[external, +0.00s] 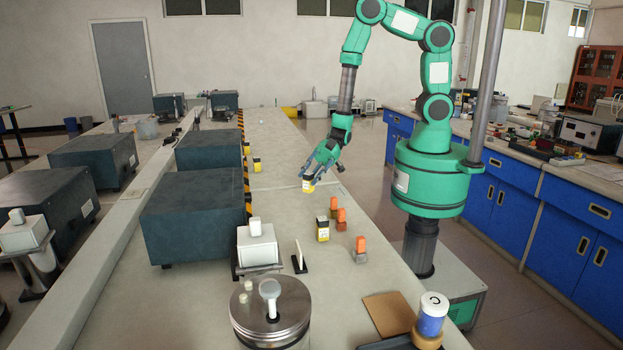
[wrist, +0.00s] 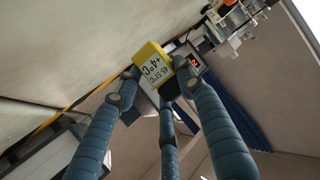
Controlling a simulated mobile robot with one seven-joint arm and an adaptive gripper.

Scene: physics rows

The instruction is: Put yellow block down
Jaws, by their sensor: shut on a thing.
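A yellow block (wrist: 150,53) with a white printed label is held between the fingers of my gripper (wrist: 150,85) in the wrist view. In the external view my gripper (external: 314,174) is over the long bench, and the yellow block (external: 308,186) shows just below its fingers. The block looks close to the bench top; I cannot tell whether it touches. Other yellow blocks stand on the bench: one (external: 322,229) nearer the camera beside an orange-topped item, and one (external: 257,165) farther back by the dark boxes.
Orange-topped items (external: 341,219) and (external: 360,245) stand on the bench (external: 290,150). Dark boxes (external: 195,215) line its left side. A white box (external: 257,245), a small upright plate (external: 299,256) and a metal canister (external: 270,315) stand nearer the camera. Bench around my gripper is mostly clear.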

